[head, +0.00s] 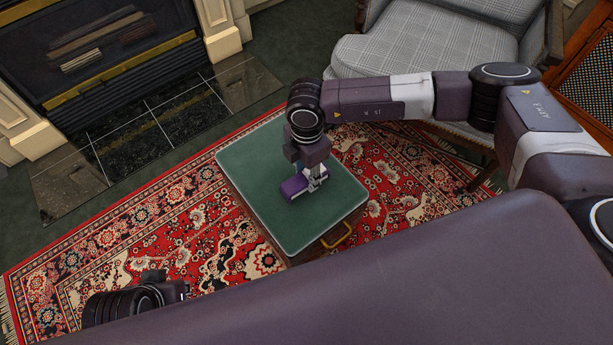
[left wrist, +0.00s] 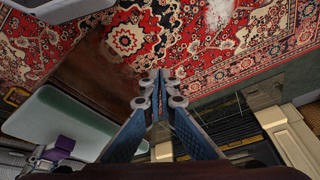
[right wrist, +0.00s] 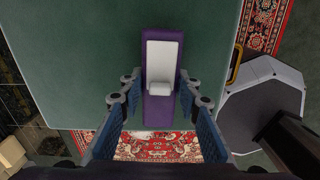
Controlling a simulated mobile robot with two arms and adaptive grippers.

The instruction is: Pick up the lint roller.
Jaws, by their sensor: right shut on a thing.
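The lint roller (head: 295,187) is a purple piece with a pale grey-white part. It is at the green top (head: 283,215) of a small chest; I cannot tell whether it touches the top. In the right wrist view the roller (right wrist: 161,60) runs lengthwise between the fingers. My right gripper (head: 312,177) points down and is shut on it, one finger on each side (right wrist: 160,92). My left gripper (left wrist: 159,82) is shut and empty, its fingertips together, away from the chest. The roller also shows in the left wrist view (left wrist: 60,148).
The chest stands on a red patterned rug (head: 130,240) and has a brass handle (head: 338,236). A grey plaid armchair (head: 420,50) stands behind it at the right. A fireplace (head: 95,45) with a dark tiled hearth (head: 165,120) is at the back left. The rest of the green top is clear.

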